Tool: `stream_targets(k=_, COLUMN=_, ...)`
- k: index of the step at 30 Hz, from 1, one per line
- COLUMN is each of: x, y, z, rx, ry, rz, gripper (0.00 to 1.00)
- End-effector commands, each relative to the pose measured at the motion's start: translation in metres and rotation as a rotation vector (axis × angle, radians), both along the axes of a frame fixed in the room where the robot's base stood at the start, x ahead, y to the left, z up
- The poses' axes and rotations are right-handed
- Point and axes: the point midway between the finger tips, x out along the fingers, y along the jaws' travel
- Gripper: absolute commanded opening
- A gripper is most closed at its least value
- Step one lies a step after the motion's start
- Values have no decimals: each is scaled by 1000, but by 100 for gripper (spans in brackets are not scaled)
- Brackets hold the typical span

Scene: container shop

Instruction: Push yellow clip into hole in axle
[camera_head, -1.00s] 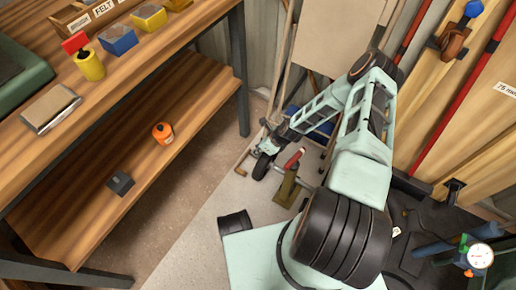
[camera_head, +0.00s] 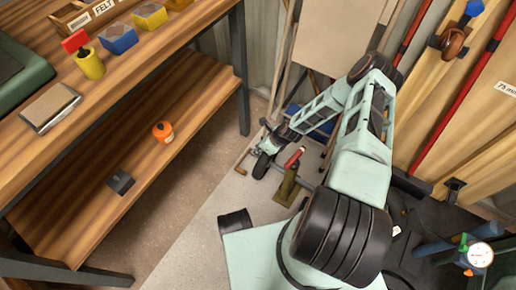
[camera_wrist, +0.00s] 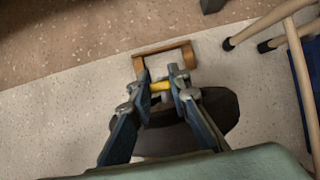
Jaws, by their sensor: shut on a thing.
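The yellow clip (camera_wrist: 160,86) is a short yellow bar between the two fingertips of my gripper (camera_wrist: 161,82) in the wrist view. The fingers are shut on it, one on each side. Behind and below the fingers is a dark round wheel (camera_wrist: 222,108), partly hidden by them. In the head view my gripper (camera_head: 264,146) is low, just above the dark wheel (camera_head: 262,166) near the floor. The clip cannot be made out there.
A brown bracket (camera_wrist: 165,58) lies just beyond the fingertips. A wooden workbench (camera_head: 205,45) with a lower shelf is at left. Pale stool legs (camera_wrist: 275,20) are at the wrist view's right.

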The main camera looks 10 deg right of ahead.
Motion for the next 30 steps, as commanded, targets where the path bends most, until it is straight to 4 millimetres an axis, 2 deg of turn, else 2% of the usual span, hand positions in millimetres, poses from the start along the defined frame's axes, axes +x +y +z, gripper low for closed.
stream_targets(k=28, x=1, y=1, z=-8, rx=0, ry=0, rz=0, gripper=6)
stream_targets(k=29, x=1, y=1, z=-8, rx=0, ry=0, rz=0, gripper=20)
stream_targets(k=30, x=1, y=1, z=-8, rx=0, ry=0, rz=0, gripper=24)
